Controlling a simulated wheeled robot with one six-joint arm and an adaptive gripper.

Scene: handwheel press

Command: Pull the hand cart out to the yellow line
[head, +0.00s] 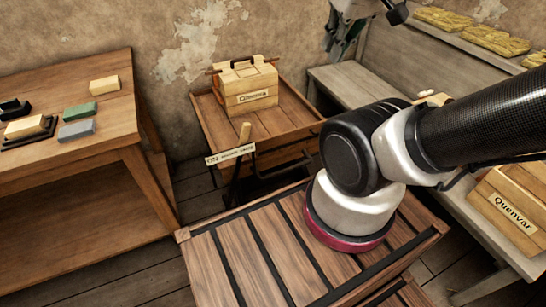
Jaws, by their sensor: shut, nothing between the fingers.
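A wooden cart-like stand (205,112) with a raised rim stands against the back wall and looks like the hand cart. A light wooden box (232,88) with a dark handle and a label sits on it. My gripper (343,45) is at the top edge, partly cut off, shut and empty. It is up and to the right of the cart, apart from it. The cart's wheels are hidden, and no yellow line shows.
A wooden workbench (125,122) with several small blocks stands at left. A long bench (350,77) runs along the right, with a labelled box (508,212) near its front. My slatted deck fills the foreground. Bare plank floor (195,187) shows between workbench and cart.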

